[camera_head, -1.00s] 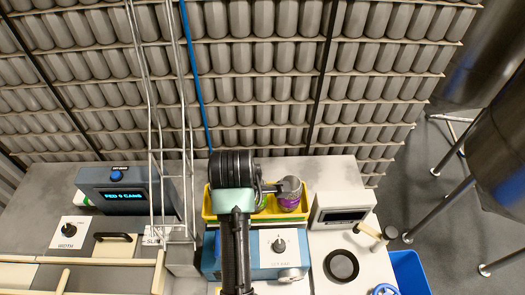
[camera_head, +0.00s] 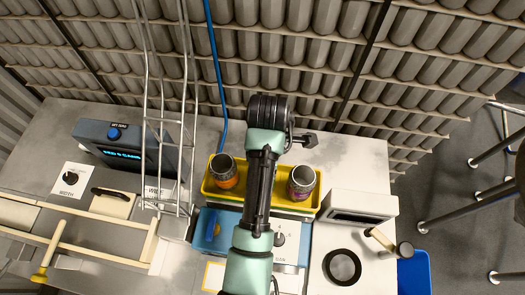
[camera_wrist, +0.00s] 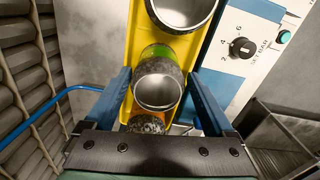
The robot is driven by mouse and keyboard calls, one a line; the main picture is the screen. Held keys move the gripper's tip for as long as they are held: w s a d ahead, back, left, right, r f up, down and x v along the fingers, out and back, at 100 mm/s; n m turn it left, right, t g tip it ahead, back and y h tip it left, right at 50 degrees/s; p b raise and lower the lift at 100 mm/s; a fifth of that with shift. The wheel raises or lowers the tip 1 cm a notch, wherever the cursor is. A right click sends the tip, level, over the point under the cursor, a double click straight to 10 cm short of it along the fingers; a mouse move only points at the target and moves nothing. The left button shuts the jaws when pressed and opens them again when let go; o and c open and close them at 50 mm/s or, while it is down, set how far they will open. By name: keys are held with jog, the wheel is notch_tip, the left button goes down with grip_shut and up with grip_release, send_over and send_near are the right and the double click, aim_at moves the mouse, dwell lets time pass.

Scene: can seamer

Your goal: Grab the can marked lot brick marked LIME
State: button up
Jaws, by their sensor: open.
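A yellow tray (camera_head: 262,202) holds cans in a row. In the head view, an orange-banded can (camera_head: 223,173) stands at its left and a purple-banded can (camera_head: 301,183) at its right; my arm hides the middle. In the wrist view, a green-banded can (camera_wrist: 158,84) is in the middle, an orange-banded can (camera_wrist: 147,122) is below it, and another open can (camera_wrist: 181,12) is above. No label wording is legible. My gripper (camera_wrist: 158,76) is open, its blue fingers either side of the green-banded can in the picture; contact cannot be told.
A blue machine with a dial (camera_head: 279,240) stands in front of the tray. A wire chute (camera_head: 168,130) rises at left beside a display box (camera_head: 128,145). A white box (camera_head: 360,205) stands at right. Stacked cans fill the back.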

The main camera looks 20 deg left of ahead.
jog(key=shift+a+f+p, duration=0.15)
jog(key=shift+f+p, duration=0.4)
jog(key=shift+f, duration=1)
jog(key=shift+a+f+p, duration=0.1)
jog(key=shift+f+p, duration=0.45)
jog(key=shift+f, duration=0.95)
jog(key=c, duration=1)
